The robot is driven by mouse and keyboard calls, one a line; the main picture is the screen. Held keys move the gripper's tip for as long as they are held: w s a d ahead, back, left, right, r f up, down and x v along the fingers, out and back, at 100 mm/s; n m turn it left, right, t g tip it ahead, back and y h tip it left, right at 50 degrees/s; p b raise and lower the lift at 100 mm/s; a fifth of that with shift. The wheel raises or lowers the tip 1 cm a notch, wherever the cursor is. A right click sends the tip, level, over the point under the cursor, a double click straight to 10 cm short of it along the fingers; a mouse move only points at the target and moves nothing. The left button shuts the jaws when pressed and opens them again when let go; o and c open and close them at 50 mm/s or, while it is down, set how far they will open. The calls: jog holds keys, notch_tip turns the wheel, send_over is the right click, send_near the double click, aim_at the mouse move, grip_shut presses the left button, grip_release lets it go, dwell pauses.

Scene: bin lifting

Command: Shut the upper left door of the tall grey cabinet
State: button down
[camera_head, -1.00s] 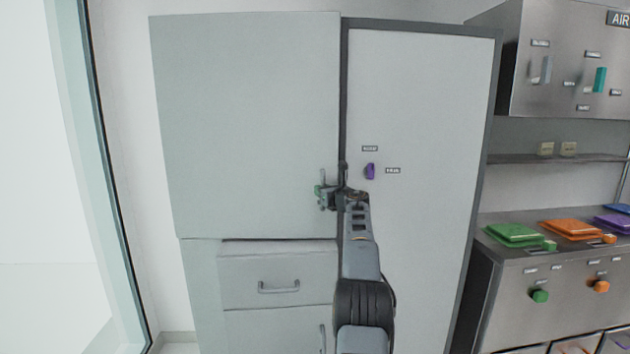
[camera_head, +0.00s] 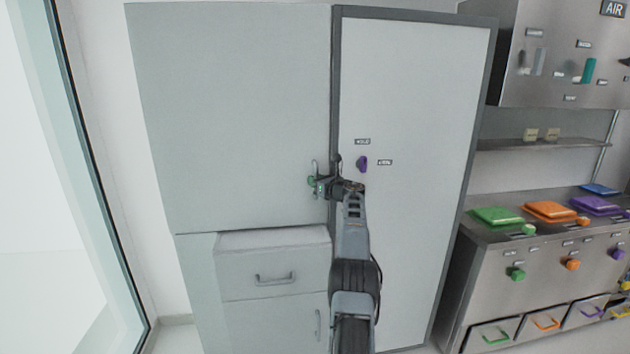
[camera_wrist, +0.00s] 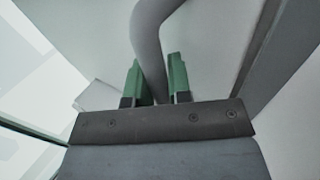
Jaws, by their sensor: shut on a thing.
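The upper left door (camera_head: 230,110) of the tall grey cabinet is a large plain pale grey panel at the left in the head view. Its right edge lies along the dark frame beside the right-hand door (camera_head: 415,110); I cannot tell whether it is fully flush. My gripper (camera_head: 318,182) is at the door's lower right, at its upright handle (camera_head: 315,166). In the wrist view the green fingertips (camera_wrist: 158,82) stand on either side of the curved grey handle bar (camera_wrist: 150,45) and are shut on it. My arm hides part of the dark frame.
Below the door are a drawer (camera_head: 272,275) and a lower door (camera_head: 270,325), with a pale top surface showing above the drawer. A purple knob (camera_head: 362,163) is on the right-hand door. A steel bench (camera_head: 540,260) stands at the right, a glass panel (camera_head: 95,170) at the left.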

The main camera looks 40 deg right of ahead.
jog(key=shift+r, duration=0.35)
jog(key=c, duration=1.4)
grip_release()
jog(key=shift+w+d+f, duration=0.1)
jog(key=shift+d, duration=0.05)
jog(key=shift+o, duration=0.7)
jog(key=shift+w+d+f, duration=0.1)
jog(key=shift+d+f, duration=0.05)
jog(key=shift+f, duration=0.05)
jog(key=shift+o, duration=0.9)
jog(key=shift+f, duration=0.15)
